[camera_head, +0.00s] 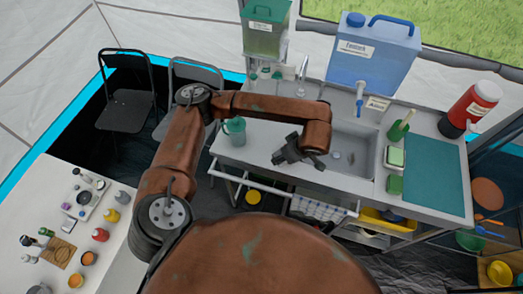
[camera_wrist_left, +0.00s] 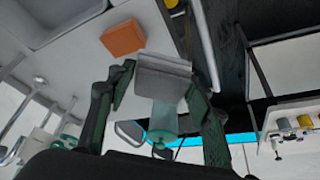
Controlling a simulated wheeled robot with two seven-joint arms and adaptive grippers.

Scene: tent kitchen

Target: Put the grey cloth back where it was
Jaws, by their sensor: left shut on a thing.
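The grey cloth (camera_wrist_left: 163,78) shows in the left wrist view as a folded block between the two fingers. My left gripper (camera_wrist_left: 160,92) is shut on it. In the head view my left gripper (camera_head: 285,155) is over the counter at the left side of the sink (camera_head: 352,150). The cloth cannot be made out there. My right gripper is not in view.
An orange block (camera_wrist_left: 123,38) lies on the counter, near the cloth in the wrist view. A teal cup (camera_head: 235,128) stands on the counter's left part. A rail (camera_head: 285,187) runs along the front. A blue water container (camera_head: 370,55) stands behind the sink.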

